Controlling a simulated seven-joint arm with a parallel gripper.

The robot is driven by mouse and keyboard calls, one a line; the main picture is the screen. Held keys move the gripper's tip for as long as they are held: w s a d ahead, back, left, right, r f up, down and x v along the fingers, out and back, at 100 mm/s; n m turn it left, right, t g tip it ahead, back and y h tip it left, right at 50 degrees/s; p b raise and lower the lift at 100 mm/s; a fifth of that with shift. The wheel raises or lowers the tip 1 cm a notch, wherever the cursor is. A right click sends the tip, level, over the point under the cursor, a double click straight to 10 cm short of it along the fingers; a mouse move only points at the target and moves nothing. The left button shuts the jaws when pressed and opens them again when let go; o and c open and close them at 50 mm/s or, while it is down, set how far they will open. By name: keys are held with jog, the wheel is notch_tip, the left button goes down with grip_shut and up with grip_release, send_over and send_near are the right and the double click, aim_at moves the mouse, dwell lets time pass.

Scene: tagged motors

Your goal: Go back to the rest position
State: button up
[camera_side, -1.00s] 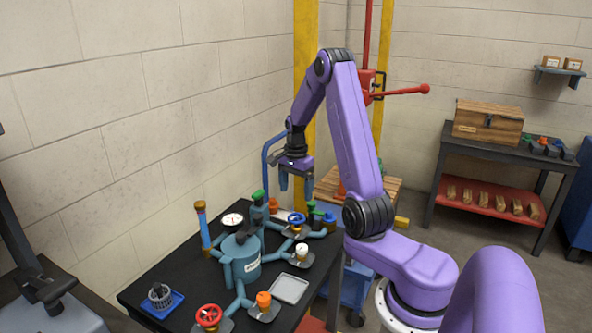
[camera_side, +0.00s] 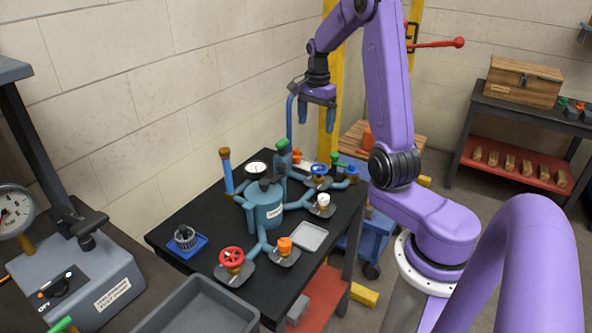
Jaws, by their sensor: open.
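My gripper (camera_side: 315,114) hangs from my purple arm with its blue fingers pointing down, apart from each other and with nothing between them. It is in the air above the back of the black table, clear of the things on it. Below it stands a blue-grey manifold (camera_side: 265,208) with pipes running out to several valves. A red handwheel (camera_side: 231,257), an orange cap (camera_side: 285,246), a white cap (camera_side: 323,202) and a blue handwheel (camera_side: 319,170) sit on its branches.
A blue tray (camera_side: 187,246) with a small basket lies on the table's left corner. A flat grey plate (camera_side: 309,237) lies at the right. A grey bin (camera_side: 198,312) and a gauge stand (camera_side: 82,284) are in front. A wooden box (camera_side: 523,82) stands on a far bench.

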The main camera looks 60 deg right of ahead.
jog(key=s+a+r+n, duration=0.1)
jog(key=s+a+n, duration=0.1)
jog(key=a+n, duration=0.7)
jog(key=s+a+r+n, duration=0.1)
jog(key=a+n, duration=0.5)
jog(key=a, duration=0.8)
jog(key=s+a+n, duration=0.3)
jog(key=s+n, duration=0.5)
jog(key=s, duration=0.2)
jog(key=s+a+n, duration=0.4)
jog(key=s+n, duration=0.4)
jog(key=s, duration=0.3)
jog(key=shift+s+a+f+n, duration=0.15)
jog(key=shift+s+a+n, duration=0.1)
jog(key=shift+n, duration=0.05)
